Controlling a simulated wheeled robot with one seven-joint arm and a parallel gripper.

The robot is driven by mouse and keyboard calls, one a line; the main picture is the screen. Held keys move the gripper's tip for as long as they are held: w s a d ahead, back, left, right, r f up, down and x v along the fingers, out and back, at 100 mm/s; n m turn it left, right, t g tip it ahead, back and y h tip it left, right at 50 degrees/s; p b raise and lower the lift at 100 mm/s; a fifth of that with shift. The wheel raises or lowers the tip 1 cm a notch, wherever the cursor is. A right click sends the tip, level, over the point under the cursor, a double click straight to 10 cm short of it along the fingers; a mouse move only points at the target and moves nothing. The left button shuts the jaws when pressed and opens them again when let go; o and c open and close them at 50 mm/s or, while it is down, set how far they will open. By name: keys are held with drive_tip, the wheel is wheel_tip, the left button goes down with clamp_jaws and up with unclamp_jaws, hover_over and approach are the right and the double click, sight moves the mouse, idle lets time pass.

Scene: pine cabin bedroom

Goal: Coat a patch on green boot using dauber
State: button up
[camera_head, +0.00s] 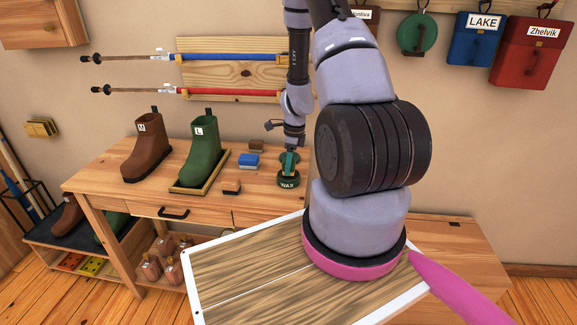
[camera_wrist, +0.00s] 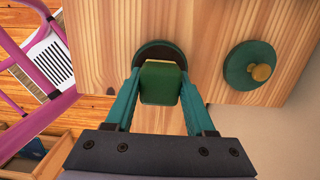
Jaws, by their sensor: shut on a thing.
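The green boot (camera_head: 203,149), tagged L, stands upright on a shallow wooden tray (camera_head: 217,169) on the workbench. My gripper (camera_head: 289,163) is to the right of the boot, pointing down over the dark green tin marked WAX (camera_head: 288,183). In the wrist view, my teal fingers (camera_wrist: 160,95) are shut on a green block-like handle, which I take as the dauber (camera_wrist: 160,83). The dark round tin (camera_wrist: 158,48) shows behind it. The dauber's lower end is hidden, so I cannot tell whether it touches the wax.
A brown boot (camera_head: 146,148), tagged M, stands left of the green one. A green lid with a yellow knob (camera_wrist: 250,66) lies on the bench beside the tin. Ski poles hang behind.

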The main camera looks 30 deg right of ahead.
drive_tip(key=shift+r, duration=3.25)
drive_tip(key=shift+w, duration=0.1)
